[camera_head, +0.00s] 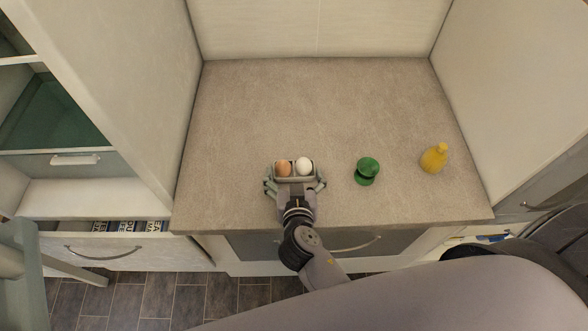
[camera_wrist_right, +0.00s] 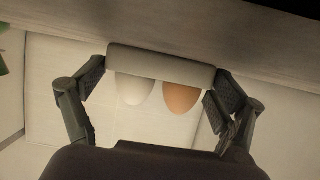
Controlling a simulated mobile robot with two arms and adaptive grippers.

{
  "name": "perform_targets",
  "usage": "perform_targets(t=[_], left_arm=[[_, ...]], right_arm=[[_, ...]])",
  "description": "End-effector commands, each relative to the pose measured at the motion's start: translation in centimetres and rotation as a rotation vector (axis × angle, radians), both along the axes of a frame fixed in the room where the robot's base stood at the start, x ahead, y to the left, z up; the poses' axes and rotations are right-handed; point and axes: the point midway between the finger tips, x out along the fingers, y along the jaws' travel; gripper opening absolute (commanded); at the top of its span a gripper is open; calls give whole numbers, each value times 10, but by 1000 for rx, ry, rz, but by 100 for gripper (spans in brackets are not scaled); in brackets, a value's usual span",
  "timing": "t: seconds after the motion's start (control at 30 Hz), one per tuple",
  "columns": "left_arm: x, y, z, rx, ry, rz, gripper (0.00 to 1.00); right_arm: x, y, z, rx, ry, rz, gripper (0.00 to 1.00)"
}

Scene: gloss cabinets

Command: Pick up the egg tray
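The egg tray (camera_head: 295,179) is a small pale grey tray near the front edge of the counter. It holds a brown egg (camera_head: 283,169) and a white egg (camera_head: 304,165) side by side. My right gripper (camera_head: 295,181) is at the tray from the front, with one finger at each end. In the right wrist view, the tray (camera_wrist_right: 160,61) lies between the two finger pads (camera_wrist_right: 160,82), which sit very close to its ends. I cannot tell whether they press on it. The tray looks level, at or just above the counter. My left gripper is not in view.
On the counter (camera_head: 300,105), a green object (camera_head: 367,170) stands right of the tray, and a yellow bottle-like object (camera_head: 434,158) stands farther right. Tall panels bound both sides. The back of the counter is clear. A drawer (camera_head: 128,226) at the left shows book-like items.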

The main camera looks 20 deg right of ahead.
Motion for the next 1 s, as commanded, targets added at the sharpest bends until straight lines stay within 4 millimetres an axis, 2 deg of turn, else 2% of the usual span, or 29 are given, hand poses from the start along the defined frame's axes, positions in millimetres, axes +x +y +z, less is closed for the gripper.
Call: perform_targets(t=[0.17,0.4,0.67,0.77,1.0], left_arm=[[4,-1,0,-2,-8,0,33],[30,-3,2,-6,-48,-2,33],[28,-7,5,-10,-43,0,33],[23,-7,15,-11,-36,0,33],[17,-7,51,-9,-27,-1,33]], right_arm=[[0,0,0,0,0,0,74],[0,0,1,1,-1,0,59],[0,0,5,1,-1,0,59],[0,0,17,3,-2,-2,59],[0,0,64,2,-3,-2,59]])
